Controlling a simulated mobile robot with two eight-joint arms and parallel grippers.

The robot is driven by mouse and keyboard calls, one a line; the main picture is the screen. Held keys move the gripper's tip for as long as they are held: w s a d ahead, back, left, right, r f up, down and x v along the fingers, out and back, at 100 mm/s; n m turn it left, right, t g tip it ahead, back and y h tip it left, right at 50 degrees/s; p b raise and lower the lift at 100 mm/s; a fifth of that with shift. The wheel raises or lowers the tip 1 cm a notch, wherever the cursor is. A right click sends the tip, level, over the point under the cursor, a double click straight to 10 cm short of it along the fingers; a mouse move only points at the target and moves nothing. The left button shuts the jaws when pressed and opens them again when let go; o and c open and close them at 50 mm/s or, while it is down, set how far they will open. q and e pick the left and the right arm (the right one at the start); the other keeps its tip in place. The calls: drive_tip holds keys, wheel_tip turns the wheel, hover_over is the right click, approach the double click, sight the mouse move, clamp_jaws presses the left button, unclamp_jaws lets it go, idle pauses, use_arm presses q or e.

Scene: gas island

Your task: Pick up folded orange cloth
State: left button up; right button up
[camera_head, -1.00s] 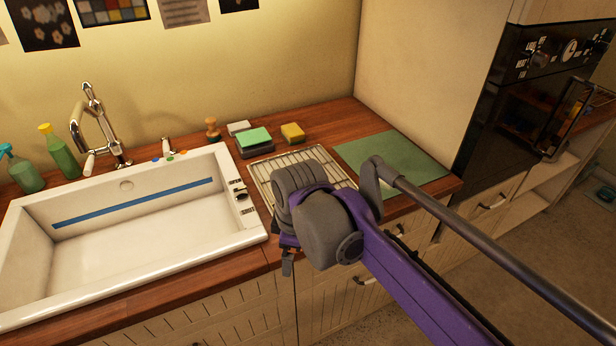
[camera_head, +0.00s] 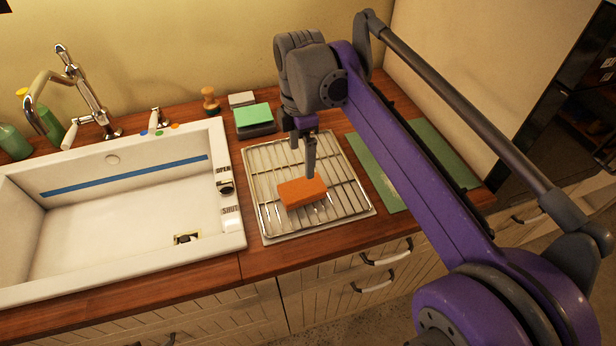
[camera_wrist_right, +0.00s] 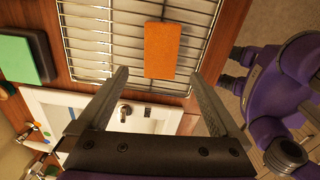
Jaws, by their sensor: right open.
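The folded orange cloth (camera_head: 302,192) lies on the wire rack (camera_head: 262,200) to the right of the sink, near the rack's middle. It also shows in the right wrist view (camera_wrist_right: 161,50), beyond the fingertips and between their lines. My right gripper (camera_head: 309,172) is above the rack, pointing down, its fingers just behind the cloth in the head view. In the right wrist view the gripper (camera_wrist_right: 158,78) has its two fingers spread wide with nothing between them. Whether a fingertip touches the cloth I cannot tell. My left gripper is not in view.
The white sink (camera_head: 120,235) with a chrome tap (camera_head: 80,95) is on the left. A green sponge (camera_head: 253,115) on a dark block and a wooden brush (camera_head: 210,100) stand behind the rack. A green mat (camera_head: 375,170) lies to the right, partly behind my arm.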

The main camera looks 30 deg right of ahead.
hover_over(302, 188)
drive_tip(key=f, duration=0.4)
drive_tip(key=shift+w+d+f, duration=0.1)
drive_tip(key=shift+w+f, duration=0.05)
drive_tip(key=shift+w, duration=0.05)
drive_tip(key=shift+s+f+b, duration=0.15)
drive_tip(key=shift+f+b, duration=0.2)
drive_tip(key=shift+f, duration=2.75)
drive_tip(key=shift+c, duration=0.3)
